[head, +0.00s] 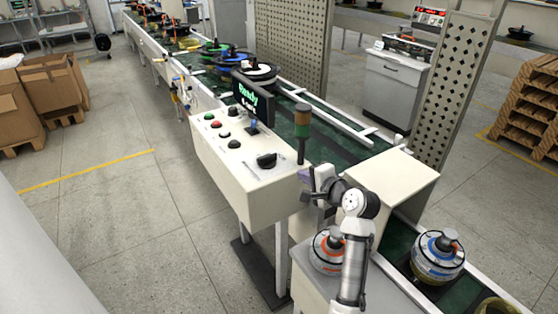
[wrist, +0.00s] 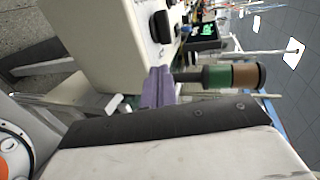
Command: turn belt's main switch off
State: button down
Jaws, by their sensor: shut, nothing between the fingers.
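The belt's control box (head: 250,188) is a white cabinet with a sloped top panel. A large black rotary knob (head: 266,160), which looks like the main switch, sits at the panel's near right end. I cannot tell its set position. In the wrist view the dark knob (wrist: 161,26) shows sideways at the top. My gripper (head: 308,186) is to the right of the box, apart from the knob and near the foot of the signal lamp (head: 302,122). Its purple fingers, also in the wrist view (wrist: 157,88), are together with nothing held.
The panel also carries red, green and black buttons and a small display (head: 254,101) with green text. The lamp stands close to my gripper. A white housing (head: 400,175) covers the belt to the right. Wheel hubs (head: 438,255) lie nearby. Floor left of the box is clear.

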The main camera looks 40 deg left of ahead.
jog(key=b, duration=0.5)
send_near(275, 157)
jog(key=shift+a+f, duration=0.8)
jog(key=shift+f, duration=0.35)
jog(key=a+b, duration=0.1)
jog(key=w+a, duration=0.1)
jog(key=a, duration=0.1)
jog(key=shift+w+a+b, duration=0.15)
jog(key=shift+w+b, duration=0.05)
jog(key=shift+b, duration=0.15)
jog(key=shift+w+a+r, duration=0.15)
jog(key=shift+w+a, duration=0.05)
jog(key=shift+a, duration=0.3)
jog(key=shift+w+d, duration=0.1)
jog(key=shift+w, duration=0.15)
jog(key=shift+r, duration=0.1)
